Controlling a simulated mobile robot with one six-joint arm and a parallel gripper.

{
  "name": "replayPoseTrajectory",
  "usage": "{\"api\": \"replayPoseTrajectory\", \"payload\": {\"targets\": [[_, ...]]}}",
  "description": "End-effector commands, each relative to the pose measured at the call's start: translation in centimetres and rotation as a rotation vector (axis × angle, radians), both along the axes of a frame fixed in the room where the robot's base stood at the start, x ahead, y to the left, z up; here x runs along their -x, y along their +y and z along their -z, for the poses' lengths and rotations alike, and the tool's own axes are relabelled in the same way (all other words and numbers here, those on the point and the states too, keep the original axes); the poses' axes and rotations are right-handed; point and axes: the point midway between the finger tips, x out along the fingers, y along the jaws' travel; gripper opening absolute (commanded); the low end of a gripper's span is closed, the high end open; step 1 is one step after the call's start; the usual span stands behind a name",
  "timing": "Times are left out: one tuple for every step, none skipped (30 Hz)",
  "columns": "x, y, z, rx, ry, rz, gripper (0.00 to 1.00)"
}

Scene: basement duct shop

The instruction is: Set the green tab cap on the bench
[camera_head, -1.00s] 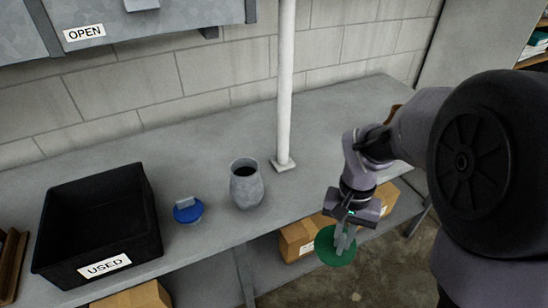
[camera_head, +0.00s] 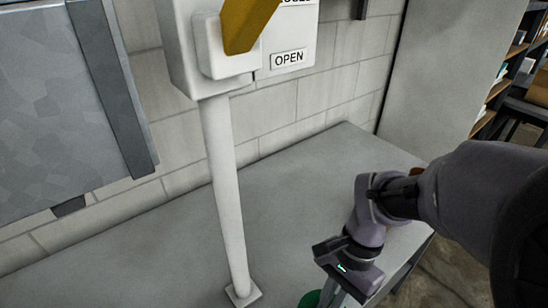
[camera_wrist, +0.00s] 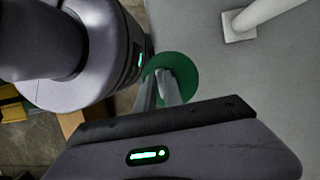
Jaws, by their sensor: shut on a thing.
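The green tab cap (camera_wrist: 183,72) is a round green disc gripped at the tips of my gripper (camera_wrist: 160,82) in the wrist view. The fingers are shut on it and hide its middle. In the head view only a sliver of the cap (camera_head: 309,299) shows at the bottom edge, beside my gripper (camera_head: 332,293). The grey bench (camera_head: 305,185) runs along the wall. In the wrist view the cap overlaps the bench (camera_wrist: 235,85) near its edge; its height above the top cannot be told.
A white post (camera_head: 228,190) with a square foot stands on the bench, left of my gripper. It carries a white box (camera_head: 189,55) with a yellow lever (camera_head: 245,25). The bench top right of the post looks bare. Shelves (camera_head: 510,75) stand far right.

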Motion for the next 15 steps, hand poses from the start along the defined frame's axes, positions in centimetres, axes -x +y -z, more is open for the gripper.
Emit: {"api": "replayPoseTrajectory", "payload": {"targets": [[-1.7, -0.6, 0.6, 0.000, 0.000, 0.003, 0.00], [-2.8, -0.8, 0.7, 0.000, 0.001, 0.003, 0.00], [-4.1, -1.3, 0.8, 0.000, 0.000, 0.001, 0.00], [-5.1, -1.6, 0.9, -0.001, 0.001, 0.001, 0.00], [-6.1, -1.9, 1.0, 0.000, 0.000, 0.002, 0.00], [-7.2, -2.2, 1.1, 0.000, 0.002, 0.003, 0.00], [-7.9, -2.5, 1.1, 0.001, 0.001, 0.001, 0.00], [-8.6, -2.7, 1.2, 0.001, 0.001, 0.001, 0.00], [-9.2, -2.8, 1.2, 0.000, 0.001, 0.000, 0.00], [-9.6, -2.9, 1.2, 0.000, 0.001, 0.000, 0.00], [-9.9, -3.0, 1.1, 0.000, 0.000, 0.000, 0.00], [-10.2, -3.1, 1.2, 0.000, 0.001, 0.000, 0.00], [-10.6, -3.2, 1.2, 0.000, 0.001, 0.000, 0.00], [-11.0, -3.4, 1.3, 0.001, 0.001, 0.000, 0.00], [-11.0, -3.4, 2.2, 0.000, 0.002, -0.001, 0.00]]}}
